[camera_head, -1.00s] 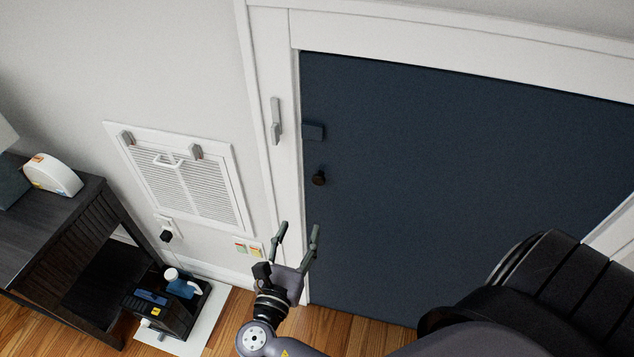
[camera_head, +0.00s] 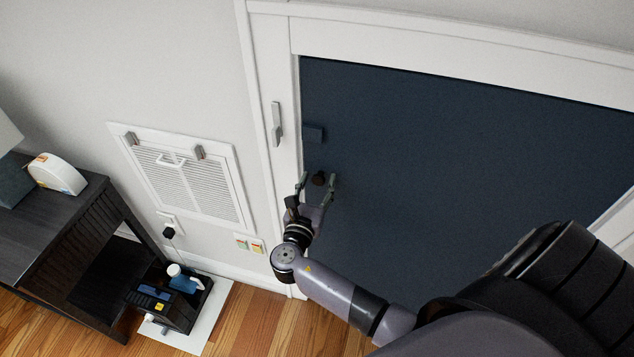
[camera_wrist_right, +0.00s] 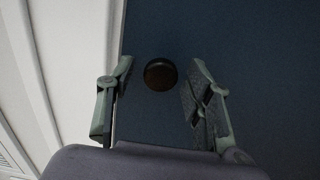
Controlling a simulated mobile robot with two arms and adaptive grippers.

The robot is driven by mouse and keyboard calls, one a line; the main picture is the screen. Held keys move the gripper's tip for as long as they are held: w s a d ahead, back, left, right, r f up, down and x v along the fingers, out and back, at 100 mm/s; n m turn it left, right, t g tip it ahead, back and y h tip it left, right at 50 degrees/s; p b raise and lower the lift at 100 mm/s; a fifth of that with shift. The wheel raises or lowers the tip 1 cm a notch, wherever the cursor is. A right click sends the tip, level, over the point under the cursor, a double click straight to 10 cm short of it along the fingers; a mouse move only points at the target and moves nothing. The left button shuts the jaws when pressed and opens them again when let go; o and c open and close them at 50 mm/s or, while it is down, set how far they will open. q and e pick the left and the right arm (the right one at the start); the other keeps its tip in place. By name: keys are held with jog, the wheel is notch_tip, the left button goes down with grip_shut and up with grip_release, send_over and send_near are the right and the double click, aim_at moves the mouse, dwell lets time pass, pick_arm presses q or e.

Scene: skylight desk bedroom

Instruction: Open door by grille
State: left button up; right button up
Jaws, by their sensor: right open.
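The dark blue door (camera_head: 450,150) sits in a white frame and looks shut. Its small dark round knob (camera_head: 319,178) is near the left edge. The white wall grille (camera_head: 190,185) is left of the door frame, with two grey latches and a small handle on top. My right gripper (camera_head: 318,182) is open, with its fingertips on either side of the knob. In the right wrist view the knob (camera_wrist_right: 160,74) lies between the open fingers (camera_wrist_right: 160,85), apart from both. I cannot tell how near the fingertips are to the door. My left gripper is not in view.
A grey latch (camera_head: 277,124) is on the door frame, and a dark plate (camera_head: 313,133) is above the knob. A dark side table (camera_head: 50,225) stands at left. A black caddy with bottles (camera_head: 172,297) stands on a white mat by the wall. Wood floor shows below.

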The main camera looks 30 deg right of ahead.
grip_shut()
dwell(0.6)
